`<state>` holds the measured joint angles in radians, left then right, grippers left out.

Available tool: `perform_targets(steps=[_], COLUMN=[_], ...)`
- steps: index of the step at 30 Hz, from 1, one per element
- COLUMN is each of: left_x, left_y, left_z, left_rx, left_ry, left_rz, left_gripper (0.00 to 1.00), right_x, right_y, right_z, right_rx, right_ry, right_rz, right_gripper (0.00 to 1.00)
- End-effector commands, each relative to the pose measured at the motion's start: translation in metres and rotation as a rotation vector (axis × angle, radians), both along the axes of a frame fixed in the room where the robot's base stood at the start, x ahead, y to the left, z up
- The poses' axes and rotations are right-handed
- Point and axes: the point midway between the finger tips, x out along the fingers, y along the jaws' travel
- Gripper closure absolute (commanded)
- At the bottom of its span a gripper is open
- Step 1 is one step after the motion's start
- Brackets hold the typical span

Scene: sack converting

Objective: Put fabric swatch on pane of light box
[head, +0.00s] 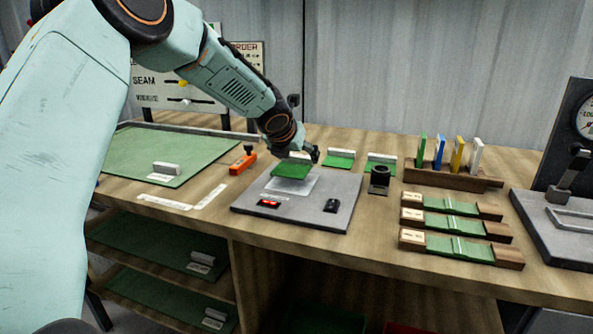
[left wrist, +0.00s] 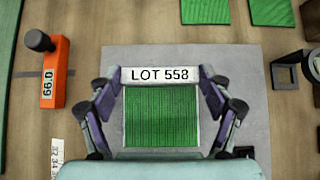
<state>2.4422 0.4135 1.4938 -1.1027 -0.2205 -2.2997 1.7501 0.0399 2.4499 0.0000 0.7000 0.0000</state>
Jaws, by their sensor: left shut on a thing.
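The fabric swatch (head: 291,171) is a green square with a white header strip. In the left wrist view the swatch (left wrist: 161,115) has a strip reading LOT 558. My left gripper (head: 301,154) is shut on the strip, with one finger at each end in the left wrist view (left wrist: 160,85). The light box (head: 330,213) is a grey slab with a pale pane (head: 297,185). The swatch is over the pane and hides part of it. I cannot tell whether it touches the pane. My right gripper is not in view.
An orange tool (head: 243,161) stands left of the light box and a black loupe-like stand (head: 379,179) right of it. More green swatches (head: 339,163) lie behind. Wooden holders (head: 462,248) and a gauge device (head: 570,220) are farther right. A green mat (head: 150,150) lies left.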

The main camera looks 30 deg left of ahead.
Motion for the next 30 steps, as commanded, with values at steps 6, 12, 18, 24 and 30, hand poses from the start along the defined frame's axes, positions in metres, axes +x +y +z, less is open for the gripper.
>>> perform_targets(steps=[6, 12, 18, 24, 30], left_x=[-0.001, 0.000, 0.000, 0.000, 0.000], left_y=[-0.002, -0.001, -0.001, -0.001, -0.001], left_z=[-0.029, -0.029, -0.032, -0.034, -0.034], left_rx=[-0.001, -0.002, 0.000, 0.000, 0.000], left_ry=[0.002, 0.001, 0.001, 0.001, 0.001], left_rz=[-0.001, 0.000, 0.000, 0.000, 0.000], left_gripper=[0.37, 0.37, 0.37, 0.13, 0.00], right_x=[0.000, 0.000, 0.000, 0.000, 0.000], right_y=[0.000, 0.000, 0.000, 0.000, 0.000], right_z=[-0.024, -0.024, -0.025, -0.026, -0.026], right_rx=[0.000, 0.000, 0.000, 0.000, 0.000], right_ry=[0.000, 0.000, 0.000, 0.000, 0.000], right_rz=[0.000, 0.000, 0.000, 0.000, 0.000], right_gripper=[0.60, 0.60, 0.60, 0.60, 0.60])
